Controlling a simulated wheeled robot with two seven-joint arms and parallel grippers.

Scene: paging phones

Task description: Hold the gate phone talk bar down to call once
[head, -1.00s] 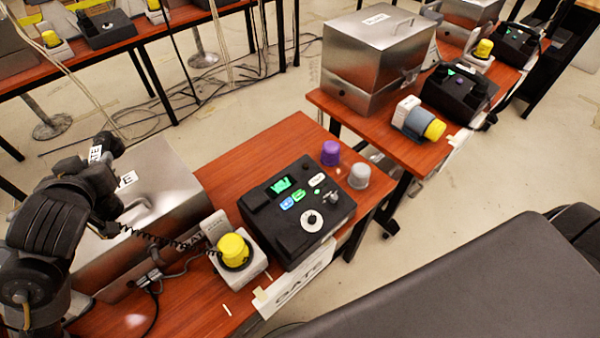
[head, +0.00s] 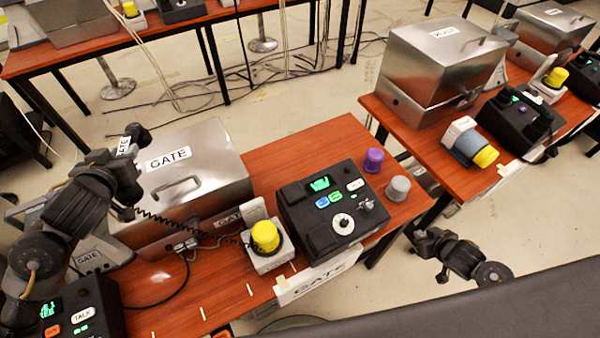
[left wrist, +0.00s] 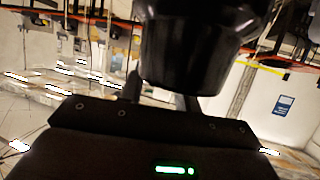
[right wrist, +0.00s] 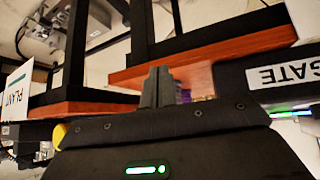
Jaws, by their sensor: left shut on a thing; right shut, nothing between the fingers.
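My left gripper (head: 112,168) is shut on the black gate handset (head: 136,138), which carries a GATE label and is held up beside the GATE metal box. In the left wrist view the handset (left wrist: 190,50) is a dark rounded body between the fingers; its talk bar cannot be made out. A coiled cord (head: 190,235) hangs from near the left gripper towards the yellow-capped unit. My right gripper (head: 428,245) is shut and empty, in front of the table's right end; its closed fingers show in the right wrist view (right wrist: 158,88).
The GATE metal box (head: 200,190) stands behind the yellow-capped unit (head: 265,240). A black console (head: 330,212) with a green screen is right of it, with purple (head: 373,160) and grey (head: 397,188) caps. A TALK-labelled unit (head: 82,316) sits bottom left.

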